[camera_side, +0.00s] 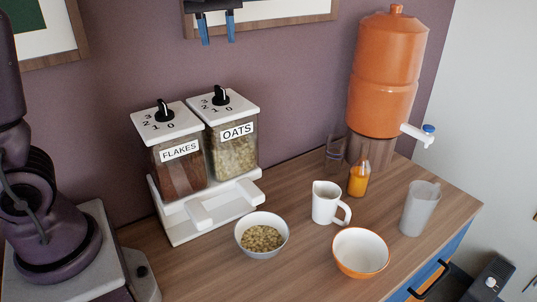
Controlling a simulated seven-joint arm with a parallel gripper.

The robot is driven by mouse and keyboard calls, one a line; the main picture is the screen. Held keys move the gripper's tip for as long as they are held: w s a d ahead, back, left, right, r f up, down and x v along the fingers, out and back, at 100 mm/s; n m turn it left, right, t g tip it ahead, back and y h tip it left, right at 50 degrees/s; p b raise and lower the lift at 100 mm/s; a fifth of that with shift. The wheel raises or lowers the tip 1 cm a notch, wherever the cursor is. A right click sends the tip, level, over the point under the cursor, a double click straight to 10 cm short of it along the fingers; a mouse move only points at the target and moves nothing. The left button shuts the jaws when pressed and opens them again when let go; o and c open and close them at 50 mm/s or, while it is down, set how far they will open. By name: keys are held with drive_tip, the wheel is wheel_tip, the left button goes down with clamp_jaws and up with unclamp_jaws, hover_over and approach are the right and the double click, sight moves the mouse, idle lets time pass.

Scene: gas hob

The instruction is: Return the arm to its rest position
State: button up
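My gripper (218,42) hangs at the top of the picture, with its two blue fingers pointing down. The fingers are apart, with nothing between them. It appears in front of the wall, well above the counter and the dispenser. The upper part of the gripper is cut off by the top edge of the picture. My arm's lower part shows at the left edge.
Dispensers marked FLAKES (180,165) and OATS (232,152) stand on a white stand (185,228). The wooden counter (305,275) also holds a bowl of cereal (262,245), a white jug (325,203), an orange-rimmed bowl (360,252), a juice bottle (358,180), a frosted tumbler (419,209) and an orange water dispenser (385,75).

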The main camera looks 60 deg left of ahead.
drive_tip(key=s+d+f+m+t, duration=0.2)
drive_tip(key=s+d+f+m, duration=0.1)
drive_tip(key=s+m, duration=0.3)
drive_tip(key=s+d+f+m+t, duration=0.2)
drive_tip(key=s+d+m, duration=0.4)
drive_tip(key=s, duration=0.3)
drive_tip(key=shift+f+m+t, duration=0.4)
drive_tip(key=shift+f, duration=0.2)
